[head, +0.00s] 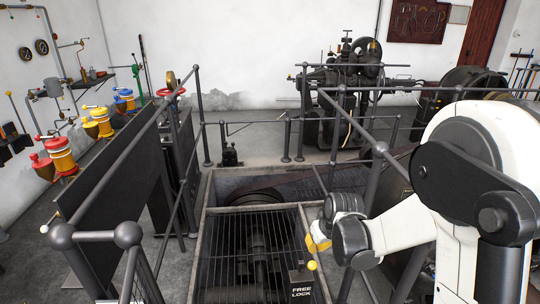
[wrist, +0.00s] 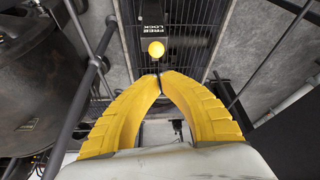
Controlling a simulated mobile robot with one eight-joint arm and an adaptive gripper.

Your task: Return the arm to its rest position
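My arm (head: 400,232) reaches in from the right in the head view, over the railing, and bends down toward the grated pit. My gripper (head: 316,244) shows there as a small yellow shape. In the wrist view my gripper (wrist: 159,76) has its two yellow curved fingers meeting at the tips, with nothing seen between them. A lever's yellow knob (wrist: 156,50) lies just beyond the fingertips in that picture, apart from them. The knob (head: 312,265) also shows in the head view, below my gripper, by the plate marked FREE and LOCK (head: 301,291).
Dark railings with ball joints (head: 127,235) stand close around my arm on both sides. A metal grate (head: 240,270) covers the pit. A dark machine (head: 345,95) stands at the back. Yellow and red oilers (head: 62,155) line the left wall.

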